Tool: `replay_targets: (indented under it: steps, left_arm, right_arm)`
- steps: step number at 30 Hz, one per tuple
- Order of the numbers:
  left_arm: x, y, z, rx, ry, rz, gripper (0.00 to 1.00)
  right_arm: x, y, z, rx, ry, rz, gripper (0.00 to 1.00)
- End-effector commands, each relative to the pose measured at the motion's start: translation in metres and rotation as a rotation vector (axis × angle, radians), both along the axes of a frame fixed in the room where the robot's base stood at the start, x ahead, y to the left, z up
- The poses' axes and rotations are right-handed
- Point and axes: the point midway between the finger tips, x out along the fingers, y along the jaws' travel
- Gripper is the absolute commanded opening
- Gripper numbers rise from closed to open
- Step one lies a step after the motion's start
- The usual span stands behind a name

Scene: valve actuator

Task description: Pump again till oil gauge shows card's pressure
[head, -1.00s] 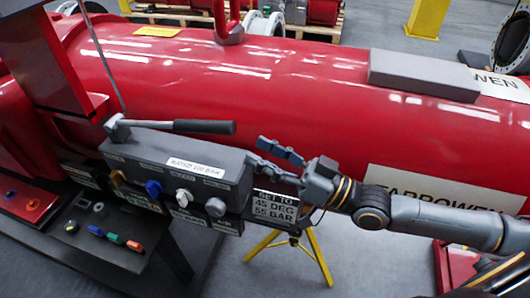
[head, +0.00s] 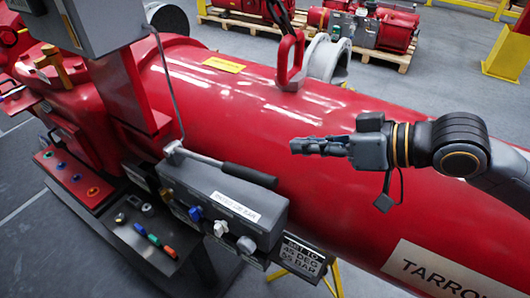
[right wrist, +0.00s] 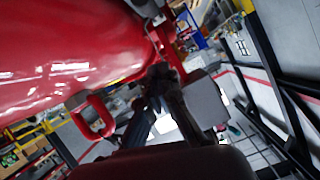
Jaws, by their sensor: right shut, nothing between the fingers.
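The grey hand pump box (head: 200,188) stands at the front of the big red actuator (head: 235,115). Its lever, with a black grip (head: 249,175), lies nearly level above the box, pointing right. The card (head: 301,258), reading 45 DEG and 55 BAR, hangs at the box's lower right. My right gripper (head: 293,146) is shut and empty, in front of the red cylinder and apart from the lever, up and right of the grip. Its dark fingers also show in the right wrist view (right wrist: 157,75). I cannot make out an oil gauge dial. My left gripper is out of view.
Coloured knobs (head: 221,228) line the pump box's front. A dark shelf (head: 130,238) with small coloured parts and a red button panel (head: 72,176) lie left. A red lifting eye (head: 290,62) rises from the cylinder. A grey cabinet (head: 95,22) stands at upper left.

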Motion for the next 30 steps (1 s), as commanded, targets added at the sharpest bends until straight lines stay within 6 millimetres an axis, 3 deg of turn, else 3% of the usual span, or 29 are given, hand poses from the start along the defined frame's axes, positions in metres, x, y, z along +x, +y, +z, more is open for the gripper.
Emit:
replay_targets:
  steps: [8,18,24,30]
  left_arm:
    - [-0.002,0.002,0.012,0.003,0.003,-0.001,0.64]
    - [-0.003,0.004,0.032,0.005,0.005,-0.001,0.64]
    - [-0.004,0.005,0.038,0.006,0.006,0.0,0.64]
    - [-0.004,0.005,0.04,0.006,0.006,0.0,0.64]
  right_arm:
    - [0.017,0.028,-0.012,0.005,0.003,0.004,0.0]
    - [0.049,0.08,-0.039,0.002,0.001,0.002,0.0]
    - [0.037,0.076,-0.07,-0.001,0.004,0.0,0.0]
    - [0.035,0.076,-0.079,-0.002,0.0,0.0,0.0]
